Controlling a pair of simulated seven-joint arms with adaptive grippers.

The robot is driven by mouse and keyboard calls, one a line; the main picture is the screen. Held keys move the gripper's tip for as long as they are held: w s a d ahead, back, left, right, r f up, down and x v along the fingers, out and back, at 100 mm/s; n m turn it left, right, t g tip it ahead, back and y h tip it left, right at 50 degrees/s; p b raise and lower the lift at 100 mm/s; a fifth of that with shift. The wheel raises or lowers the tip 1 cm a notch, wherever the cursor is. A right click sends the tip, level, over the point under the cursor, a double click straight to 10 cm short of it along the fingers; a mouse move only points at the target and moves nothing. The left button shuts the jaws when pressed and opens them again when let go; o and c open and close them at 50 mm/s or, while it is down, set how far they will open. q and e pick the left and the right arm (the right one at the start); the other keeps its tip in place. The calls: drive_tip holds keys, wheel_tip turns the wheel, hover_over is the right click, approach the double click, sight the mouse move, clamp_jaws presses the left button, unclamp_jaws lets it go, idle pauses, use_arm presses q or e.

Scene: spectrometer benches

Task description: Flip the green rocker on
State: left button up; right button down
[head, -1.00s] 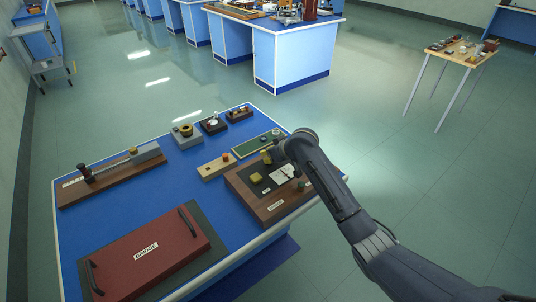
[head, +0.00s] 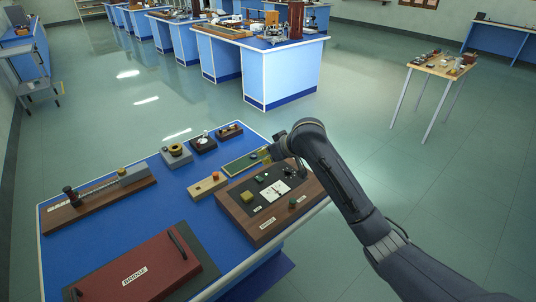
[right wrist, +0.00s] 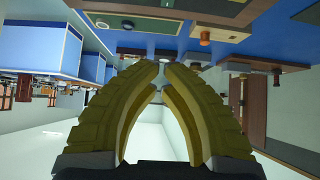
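The wooden panel (head: 246,225) sits at the right side of the blue bench. On its dark plate are a yellow square piece (head: 248,197), a small green piece (head: 261,179) and a white plate (head: 277,190). Another small green piece (head: 293,203) is near the panel's front right. Which green piece is the rocker, and its tilt, are too small to tell. My right gripper (head: 266,156) is above the panel's back edge, apart from the green pieces. In the right wrist view its yellow fingers (right wrist: 161,68) come together, with nothing visible between them. My left gripper is out of view.
A small wooden block (head: 206,187) with a knob and a green board (head: 242,164) lie beside the panel. A red box labelled BRIDGE (head: 145,270) lies at the front. Several instruments line the bench's back. Bare blue bench top shows in the middle.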

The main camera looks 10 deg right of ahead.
drive_tip(key=shift+s+d+r, duration=0.15)
drive_tip(key=shift+s+r, duration=0.15)
drive_tip(key=shift+r, duration=0.1)
